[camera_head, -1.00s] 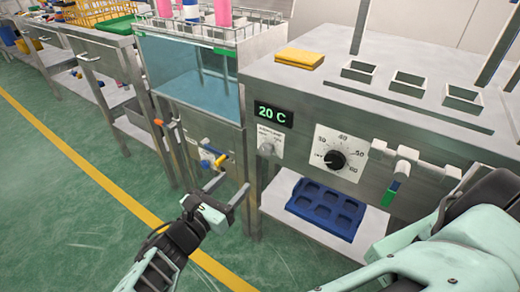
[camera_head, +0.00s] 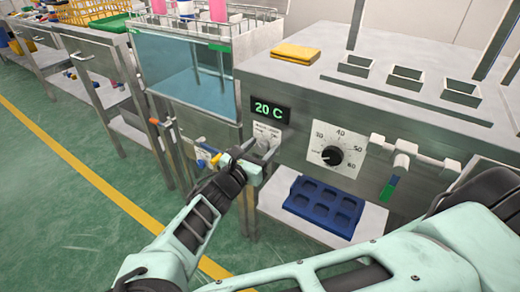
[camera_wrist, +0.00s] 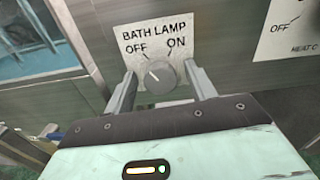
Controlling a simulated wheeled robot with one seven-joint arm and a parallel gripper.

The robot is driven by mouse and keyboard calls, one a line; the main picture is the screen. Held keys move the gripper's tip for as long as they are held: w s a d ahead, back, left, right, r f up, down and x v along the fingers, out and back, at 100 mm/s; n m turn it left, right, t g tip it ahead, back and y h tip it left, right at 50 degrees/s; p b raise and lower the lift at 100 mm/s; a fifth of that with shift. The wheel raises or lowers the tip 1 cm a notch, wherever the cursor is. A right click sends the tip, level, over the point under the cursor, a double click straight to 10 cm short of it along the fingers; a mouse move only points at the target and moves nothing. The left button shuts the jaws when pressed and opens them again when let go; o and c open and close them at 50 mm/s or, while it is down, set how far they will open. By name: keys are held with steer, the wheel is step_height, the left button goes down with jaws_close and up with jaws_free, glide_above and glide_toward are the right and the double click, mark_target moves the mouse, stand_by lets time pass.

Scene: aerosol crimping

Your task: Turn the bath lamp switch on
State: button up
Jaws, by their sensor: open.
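The bath lamp switch (camera_wrist: 160,77) is a round grey knob under a white label reading BATH LAMP, OFF and ON. Its white pointer mark leans up and left, toward OFF. My gripper (camera_wrist: 161,70) is open, with one finger on each side of the knob; the wrist view does not clearly show whether they touch it. In the head view my gripper (camera_head: 257,154) is at the front panel, just below the green 20 C display (camera_head: 271,109). There it partly hides the switch and its label (camera_head: 267,132).
A temperature dial (camera_head: 332,156) and a white valve handle (camera_head: 404,155) sit to the right on the same panel. A blue tray (camera_head: 323,206) lies on the shelf below. The glass-fronted bath (camera_head: 190,80) stands to the left. Open floor lies at the left.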

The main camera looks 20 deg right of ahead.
steer(key=c, duration=1)
steer(key=shift+o, duration=0.2)
steer(key=shift+r+m+p, duration=0.1)
steer(key=shift+m+p, duration=0.2)
steer(key=shift+p, duration=0.05)
steer(key=shift+m+p, duration=0.45)
steer(key=shift+m, duration=0.15)
steer(key=m+p, duration=0.2)
steer(key=m, duration=0.1)
steer(key=shift+m, duration=0.3)
steer(key=m+p, duration=0.1)
steer(key=m, duration=0.2)
steer(key=shift+s+f+m, duration=0.1)
steer(key=shift+f+m, duration=0.1)
steer(key=shift+m, duration=1.5)
